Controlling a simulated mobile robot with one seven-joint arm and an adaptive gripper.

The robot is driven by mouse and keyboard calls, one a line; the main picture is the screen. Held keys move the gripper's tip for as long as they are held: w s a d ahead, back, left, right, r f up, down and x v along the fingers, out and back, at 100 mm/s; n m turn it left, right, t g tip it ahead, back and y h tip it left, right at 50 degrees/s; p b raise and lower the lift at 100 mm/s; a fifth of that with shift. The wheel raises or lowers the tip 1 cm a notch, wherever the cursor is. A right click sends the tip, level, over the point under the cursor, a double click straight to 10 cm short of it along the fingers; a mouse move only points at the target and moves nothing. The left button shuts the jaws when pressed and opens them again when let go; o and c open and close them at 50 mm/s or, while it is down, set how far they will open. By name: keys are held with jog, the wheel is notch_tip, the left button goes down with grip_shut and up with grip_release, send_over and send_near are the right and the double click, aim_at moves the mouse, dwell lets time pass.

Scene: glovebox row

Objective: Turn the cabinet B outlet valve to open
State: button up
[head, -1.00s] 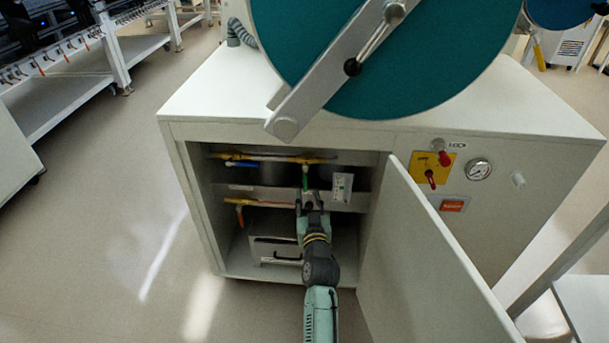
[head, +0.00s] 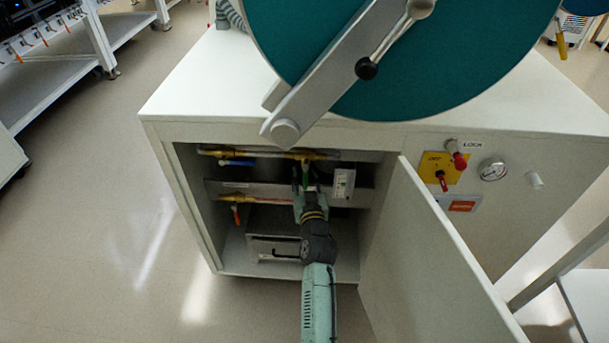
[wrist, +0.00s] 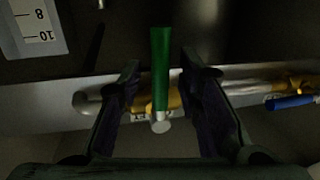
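A green valve handle (wrist: 160,75) sits on the upper brass pipe (head: 230,153) inside the open cabinet. It hangs down in the head view, where my gripper partly hides it. My gripper (wrist: 160,95) is open, with one finger on each side of the green handle. Gaps show on both sides. In the head view my gripper (head: 307,182) reaches into the cabinet from the front. A blue handle (head: 238,163) lies along the upper pipe to the left.
The cabinet door (head: 425,255) stands open to the right of my arm. A white scale plate (head: 343,184) is right of the green handle. A metal box (head: 275,248) is on the cabinet floor. A gauge (head: 492,169) and yellow switch plate (head: 441,168) are outside.

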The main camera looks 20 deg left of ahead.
jog(key=shift+c, duration=0.3)
grip_shut()
dwell(0.5)
